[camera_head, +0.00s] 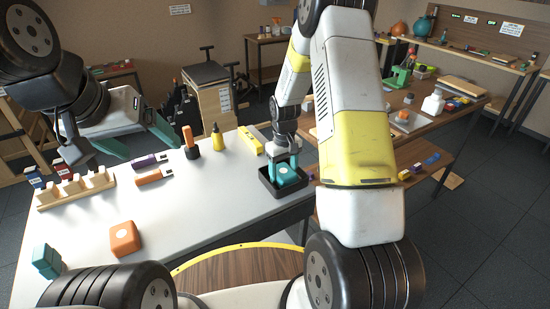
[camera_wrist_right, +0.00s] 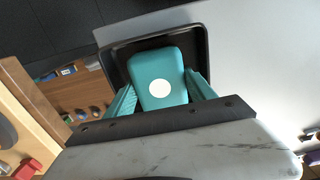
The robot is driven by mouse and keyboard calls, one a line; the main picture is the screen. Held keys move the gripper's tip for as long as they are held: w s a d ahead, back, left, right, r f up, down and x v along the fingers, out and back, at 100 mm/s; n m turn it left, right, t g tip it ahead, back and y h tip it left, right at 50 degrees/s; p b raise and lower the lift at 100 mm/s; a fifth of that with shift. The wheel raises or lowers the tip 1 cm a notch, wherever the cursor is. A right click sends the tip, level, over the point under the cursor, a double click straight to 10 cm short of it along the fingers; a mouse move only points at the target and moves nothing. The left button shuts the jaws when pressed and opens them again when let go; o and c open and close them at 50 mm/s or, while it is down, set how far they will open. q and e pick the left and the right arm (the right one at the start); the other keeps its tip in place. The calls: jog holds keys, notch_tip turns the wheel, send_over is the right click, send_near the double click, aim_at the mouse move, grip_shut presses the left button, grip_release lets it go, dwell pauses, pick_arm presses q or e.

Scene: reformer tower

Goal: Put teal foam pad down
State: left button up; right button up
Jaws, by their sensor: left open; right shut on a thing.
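The teal foam pad (camera_head: 288,174) is a rounded block with a white round mark, seen clearly in the right wrist view (camera_wrist_right: 158,78). It is within the rim of a black tray (camera_head: 266,183) at the right end of the white table; the tray also shows in the right wrist view (camera_wrist_right: 118,58). My right gripper (camera_head: 284,160) is shut on the pad, a teal finger on each side. I cannot tell whether the pad touches the tray floor. My left gripper (camera_head: 112,152) is open and empty above the table's left part.
On the white table (camera_head: 215,200) stand an orange block (camera_head: 124,239), a teal block (camera_head: 46,261), a yellow bottle (camera_head: 217,139), an orange-handled tool (camera_head: 188,140) and a wooden rack (camera_head: 75,190). The middle of the table is clear. A wooden table (camera_head: 430,125) stands at right.

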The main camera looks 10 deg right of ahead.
jog(key=shift+f, duration=0.15)
jog(key=o, duration=1.5)
jog(key=shift+c, duration=0.2)
notch_tip(320, 180, up, 12)
notch_tip(320, 180, up, 8)
jog(key=f+t, duration=0.1)
send_over(283, 171)
jog(key=s, duration=0.3)
jog(key=s+a+r+m+t+y, duration=0.1)
jog(key=s+r+t, duration=0.1)
jog(key=s+r, duration=0.5)
jog(key=s+a+r+m+t+y, duration=0.1)
jog(key=s+r, duration=0.5)
jog(key=s, duration=0.8)
jog(key=shift+r+m+t, duration=0.4)
jog(key=shift+m+t, duration=0.3)
jog(key=shift+t, duration=0.4)
